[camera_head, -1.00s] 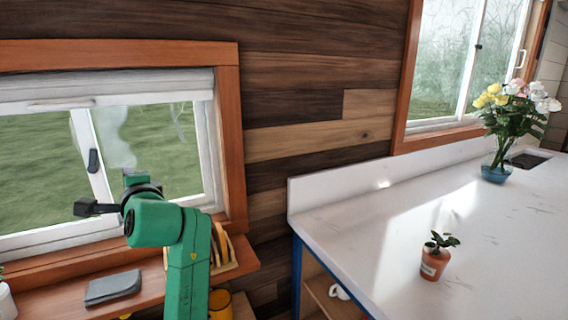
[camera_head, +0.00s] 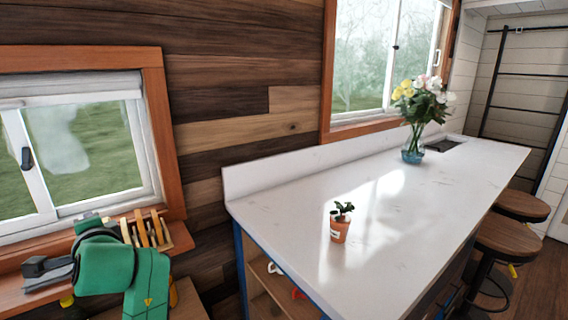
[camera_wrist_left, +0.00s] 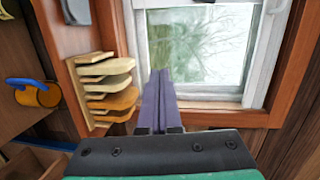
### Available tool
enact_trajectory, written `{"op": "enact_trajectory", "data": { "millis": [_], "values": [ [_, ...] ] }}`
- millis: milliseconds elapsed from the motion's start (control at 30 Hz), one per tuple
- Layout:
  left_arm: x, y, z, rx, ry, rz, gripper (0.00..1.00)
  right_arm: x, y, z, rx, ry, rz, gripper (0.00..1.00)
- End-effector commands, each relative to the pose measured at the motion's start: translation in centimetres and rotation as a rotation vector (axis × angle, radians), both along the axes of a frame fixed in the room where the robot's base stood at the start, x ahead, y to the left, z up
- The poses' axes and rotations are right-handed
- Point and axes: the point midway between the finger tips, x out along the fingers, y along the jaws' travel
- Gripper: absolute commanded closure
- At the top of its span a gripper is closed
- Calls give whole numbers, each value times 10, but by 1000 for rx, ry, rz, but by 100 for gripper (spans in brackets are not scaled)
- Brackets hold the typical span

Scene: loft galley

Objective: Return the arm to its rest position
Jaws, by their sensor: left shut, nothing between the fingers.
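My left arm is green and comes in at the bottom left of the head view. Its dark left gripper (camera_head: 36,266) points left, in front of the window shelf. In the left wrist view the two long fingers (camera_wrist_left: 161,85) lie together, shut with nothing between them, and point toward the window. My right gripper is not in view.
A wooden rack of boards (camera_head: 148,232) stands on the window shelf close beside my arm. The white counter (camera_head: 400,200) holds a potted plant (camera_head: 340,230) and a flower vase (camera_head: 412,150). Stools (camera_head: 505,240) stand right.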

Motion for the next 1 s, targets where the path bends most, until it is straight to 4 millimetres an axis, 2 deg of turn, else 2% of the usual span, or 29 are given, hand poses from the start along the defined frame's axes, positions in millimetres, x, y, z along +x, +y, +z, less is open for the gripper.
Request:
{"op": "enact_trajectory", "data": {
  "millis": [167, 333, 500, 600, 800, 933, 967, 1000],
  "values": [
    [-8, -17, -65, -196, 15, -45, 100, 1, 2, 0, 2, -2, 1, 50],
    [-31, -46, -146, -472, 60, -68, 100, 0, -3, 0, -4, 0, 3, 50],
    [-80, -89, -232, -807, 158, -26, 100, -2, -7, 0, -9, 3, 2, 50],
    [-112, -113, -269, -971, 222, 26, 100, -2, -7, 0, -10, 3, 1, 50],
    [-175, -154, -316, -1214, 347, 153, 100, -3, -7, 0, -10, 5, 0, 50],
    [-215, -179, -335, -1340, 430, 251, 100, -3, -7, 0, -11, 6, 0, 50],
    [-219, -181, -342, -1353, 440, 267, 100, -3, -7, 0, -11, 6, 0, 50],
    [-213, -181, -358, -1348, 443, 269, 100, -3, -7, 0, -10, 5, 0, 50]
  ]
}}
